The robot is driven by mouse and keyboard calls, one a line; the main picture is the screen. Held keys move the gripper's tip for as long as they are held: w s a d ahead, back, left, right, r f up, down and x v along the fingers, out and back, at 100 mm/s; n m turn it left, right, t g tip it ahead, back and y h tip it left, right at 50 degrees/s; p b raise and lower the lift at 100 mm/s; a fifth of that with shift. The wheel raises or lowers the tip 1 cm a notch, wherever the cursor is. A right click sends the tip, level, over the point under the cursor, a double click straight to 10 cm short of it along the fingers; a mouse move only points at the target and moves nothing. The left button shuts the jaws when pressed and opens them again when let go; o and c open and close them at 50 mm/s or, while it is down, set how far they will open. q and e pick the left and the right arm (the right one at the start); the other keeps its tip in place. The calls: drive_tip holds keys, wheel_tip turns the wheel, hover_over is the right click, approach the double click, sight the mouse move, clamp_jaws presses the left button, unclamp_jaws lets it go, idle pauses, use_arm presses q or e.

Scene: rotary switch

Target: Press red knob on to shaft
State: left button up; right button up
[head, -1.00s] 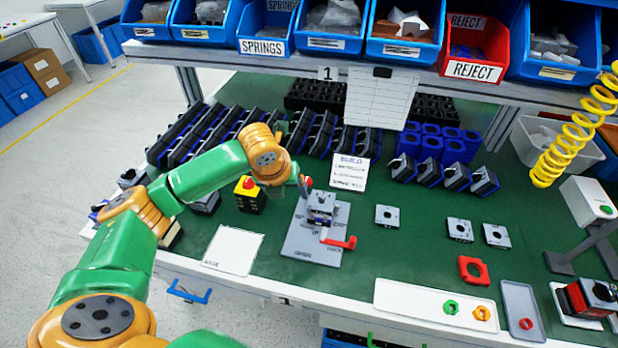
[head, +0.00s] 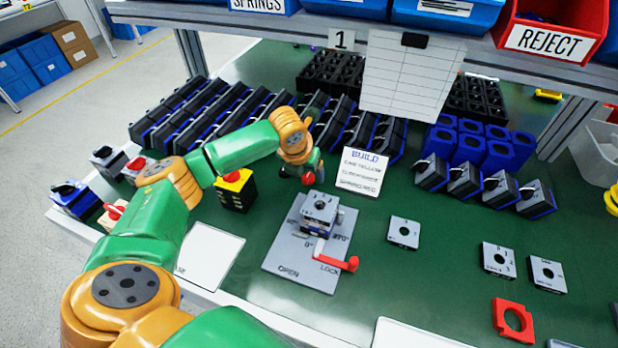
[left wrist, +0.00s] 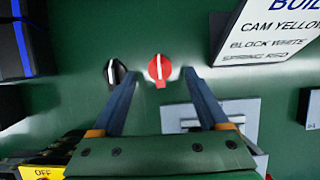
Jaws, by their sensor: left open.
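The red knob (left wrist: 159,69), with a white pointer line, lies on the green bench between the fingertips of my left gripper (left wrist: 152,76) in the left wrist view. A black knob (left wrist: 115,72) lies just left of it, beside the left finger. My left gripper (head: 307,168) is open and points down at the red knob (head: 308,179) behind the fixture. I cannot tell the exact gap between fingers and knob. The grey switch block (head: 319,207) sits in the grey fixture (head: 290,262) with the red lock lever (head: 340,262); its shaft is too small to make out.
A build card (head: 361,172) stands right of the gripper. A yellow box with a red button (head: 235,190) stands left of the fixture. Black switch bodies line the back. Loose grey plates (head: 404,232) and a red square part (head: 513,320) lie to the right.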

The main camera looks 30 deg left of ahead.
use_arm(q)
drive_tip(key=shift+w+f, duration=0.25)
drive_tip(key=shift+f, duration=0.4)
clamp_jaws()
drive_tip(key=shift+r, duration=0.15)
drive_tip(key=shift+r, duration=0.4)
drive_tip(key=s+d+r, duration=0.3)
drive_tip(key=r, duration=0.1)
drive_tip(key=s+d+r, duration=0.3)
drive_tip(key=r, duration=0.1)
drive_tip(key=s+d+r, duration=0.3)
drive_tip(key=s, duration=0.1)
drive_tip(key=shift+s+r+p, duration=0.1)
drive_tip(key=shift+r+p, duration=0.25)
drive_tip(key=shift+r, duration=0.05)
drive_tip(key=shift+s+d+f+b, duration=0.1)
drive_tip(key=shift+d+f+b, duration=0.15)
drive_tip(key=shift+f, duration=0.2)
drive_tip(key=shift+f+b, duration=0.4)
drive_tip(key=shift+f, duration=0.35)
